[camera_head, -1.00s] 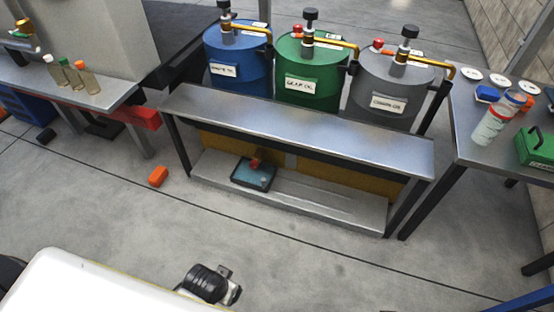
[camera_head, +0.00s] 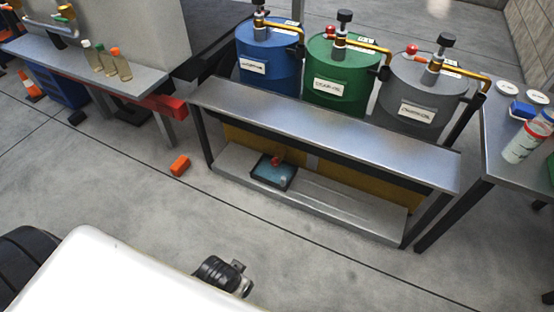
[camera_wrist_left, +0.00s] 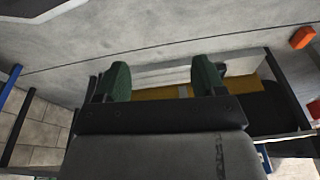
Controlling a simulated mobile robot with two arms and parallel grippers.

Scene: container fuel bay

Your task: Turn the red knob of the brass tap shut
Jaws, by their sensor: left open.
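I cannot pick out the brass tap with its red knob for certain. A brass fitting with pipework (camera_head: 42,17) shows at the top left edge, partly cut off, and no red knob shows on it. Brass pipes (camera_head: 363,48) run from the pumps on the drums, with red round caps on the drum tops. A small red thing (camera_head: 275,160) is at the tray under the bench, too small to identify. My left gripper (camera_wrist_left: 160,72) shows in the left wrist view with two dark green fingers apart and nothing between them. My right gripper is not in view.
Blue (camera_head: 268,62), green (camera_head: 338,85) and grey (camera_head: 418,110) drums stand behind a metal bench (camera_head: 320,118). An orange block (camera_head: 180,165) lies on the floor, also in the left wrist view (camera_wrist_left: 302,38). Bottles (camera_head: 108,65) stand on the left bench. The floor between is mostly clear.

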